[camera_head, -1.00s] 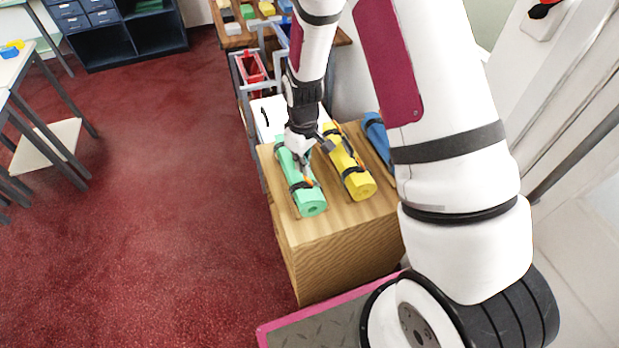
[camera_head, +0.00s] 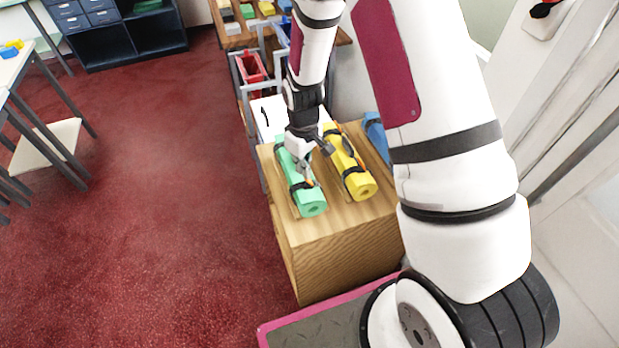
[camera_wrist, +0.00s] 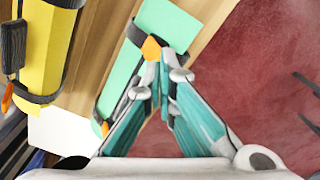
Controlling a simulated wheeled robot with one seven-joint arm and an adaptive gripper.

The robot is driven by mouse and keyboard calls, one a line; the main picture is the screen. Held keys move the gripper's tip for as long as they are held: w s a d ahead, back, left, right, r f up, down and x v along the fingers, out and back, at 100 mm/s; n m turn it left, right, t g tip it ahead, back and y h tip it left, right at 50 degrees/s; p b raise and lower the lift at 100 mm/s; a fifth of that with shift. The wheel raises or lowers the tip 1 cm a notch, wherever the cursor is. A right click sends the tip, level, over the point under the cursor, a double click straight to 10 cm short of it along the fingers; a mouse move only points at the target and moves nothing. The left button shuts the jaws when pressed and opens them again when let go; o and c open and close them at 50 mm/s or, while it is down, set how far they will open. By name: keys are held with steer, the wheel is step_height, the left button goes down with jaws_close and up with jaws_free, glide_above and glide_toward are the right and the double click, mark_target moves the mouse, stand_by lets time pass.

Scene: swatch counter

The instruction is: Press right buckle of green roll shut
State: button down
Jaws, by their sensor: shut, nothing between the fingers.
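The green roll (camera_head: 309,199) lies lengthwise on the wooden counter (camera_head: 345,240) in the head view, with a black strap near each end. It shows in the wrist view (camera_wrist: 168,22), where the strap at its upper end carries an orange buckle part (camera_wrist: 151,47). My gripper (camera_wrist: 165,72) is shut and empty, its fingertips right at this orange part; whether they touch it I cannot tell. In the head view my gripper (camera_head: 309,181) points down at the roll's near strap and partly hides it. Another orange piece (camera_wrist: 104,128) shows by the far strap, partly behind a finger.
A yellow roll (camera_head: 348,160) with black straps lies just right of the green one, and a blue roll (camera_head: 377,135) lies beyond it, partly hidden by my arm. A white sheet (camera_head: 271,115) is behind the green roll. Open red carpet (camera_head: 180,220) is to the left.

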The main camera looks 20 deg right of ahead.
mark_target(302, 186)
steer(key=shift+f, duration=0.6)
steer(key=shift+a+f+b, duration=0.2)
steer(key=shift+f+b, duration=0.1)
steer(key=shift+f, duration=0.55)
steer(key=shift+a+f+b, duration=0.15)
steer(key=shift+f+b, duration=0.15)
steer(key=shift+f, duration=0.55)
steer(key=shift+r, duration=0.1)
step_height(302, 186, up, 8)
steer(key=p, duration=0.2)
stand_by(0.4)
stand_by(0.5)
